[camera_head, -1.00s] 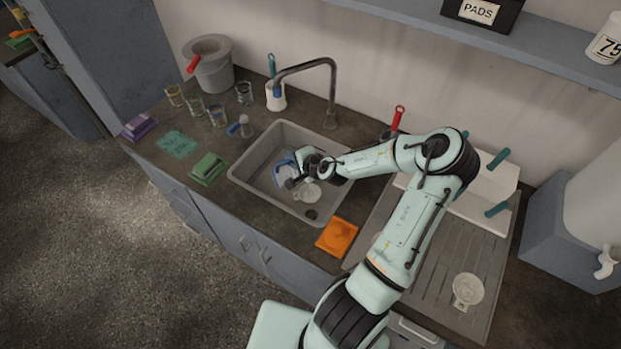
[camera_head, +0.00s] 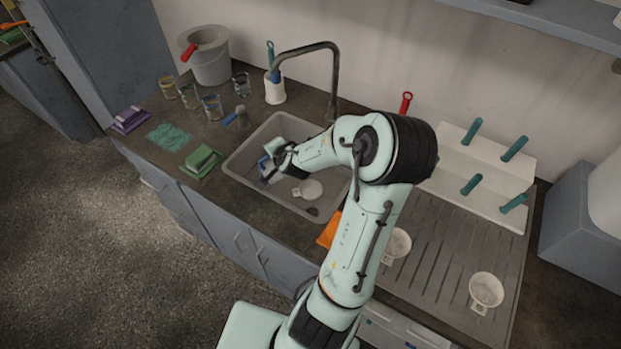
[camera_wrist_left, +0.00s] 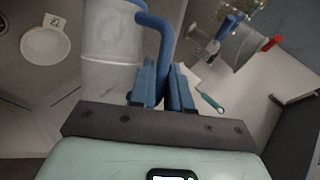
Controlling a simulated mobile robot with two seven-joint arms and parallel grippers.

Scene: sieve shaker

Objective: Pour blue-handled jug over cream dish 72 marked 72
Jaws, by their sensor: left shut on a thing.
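My left gripper (camera_head: 280,157) is over the sink in the head view. In the left wrist view its blue fingers (camera_wrist_left: 163,85) are shut on the blue handle of the clear jug (camera_wrist_left: 108,65). In the head view the jug (camera_head: 265,166) shows only as a small blue and grey part beside the gripper; its tilt and contents are unclear. A pale cream dish (camera_head: 312,189) with a small tab lies in the sink, right of the jug. A dish with a marked tag (camera_wrist_left: 46,45) shows left of the jug in the wrist view; the mark looks like 72. My right gripper is not seen.
The sink (camera_head: 240,160) has a tall tap (camera_head: 335,75) behind it. Two more dishes lie on the drainboard (camera_head: 440,245), one (camera_head: 398,243) close beside my arm and another (camera_head: 486,290) at right. Glasses, a bucket (camera_head: 210,58) and sponges stand left. An orange cloth is partly behind my arm.

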